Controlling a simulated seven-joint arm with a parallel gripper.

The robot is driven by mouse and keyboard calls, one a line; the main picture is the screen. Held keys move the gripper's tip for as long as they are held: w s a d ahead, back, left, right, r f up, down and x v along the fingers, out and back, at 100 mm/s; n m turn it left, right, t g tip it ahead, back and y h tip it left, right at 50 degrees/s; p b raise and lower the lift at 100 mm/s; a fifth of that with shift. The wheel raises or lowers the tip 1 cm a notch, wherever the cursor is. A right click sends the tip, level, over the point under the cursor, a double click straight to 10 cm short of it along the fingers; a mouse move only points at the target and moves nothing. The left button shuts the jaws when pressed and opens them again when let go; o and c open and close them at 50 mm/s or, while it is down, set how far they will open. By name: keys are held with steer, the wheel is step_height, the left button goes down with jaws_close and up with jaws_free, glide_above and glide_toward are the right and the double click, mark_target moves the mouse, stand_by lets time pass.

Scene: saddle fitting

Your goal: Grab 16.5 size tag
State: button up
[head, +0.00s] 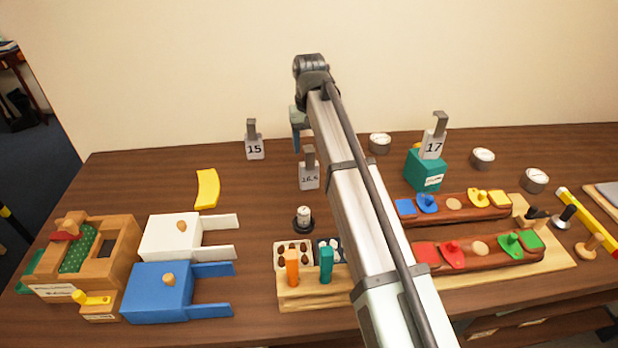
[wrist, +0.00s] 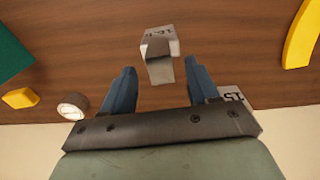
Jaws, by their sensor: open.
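The grey 16.5 size tag (head: 309,182) stands upright on the table, with a handle rising from its top. In the wrist view the tag (wrist: 158,45) shows from above, in line with the gap between my fingers, its handle towards me. My gripper (head: 298,140) is open and empty, behind and above the tag in the head view. In the wrist view my gripper's (wrist: 160,76) two blue fingers are spread on either side of the gap, apart from the tag.
The 15 tag (head: 254,150) stands to the left, and it shows partly behind my right-hand finger in the wrist view (wrist: 233,96). The 17 tag (head: 433,146) sits on a teal block (head: 424,172). Round tins (head: 380,141) stand behind.

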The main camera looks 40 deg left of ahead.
mark_target(309, 168)
steer(key=shift+s+d+f, duration=0.1)
steer(key=shift+f, duration=0.9)
steer(key=shift+s+d+f, duration=0.1)
steer(key=shift+f, duration=0.85)
steer(key=shift+a, duration=0.1)
steer(key=shift+c, duration=0.3)
jaws_close()
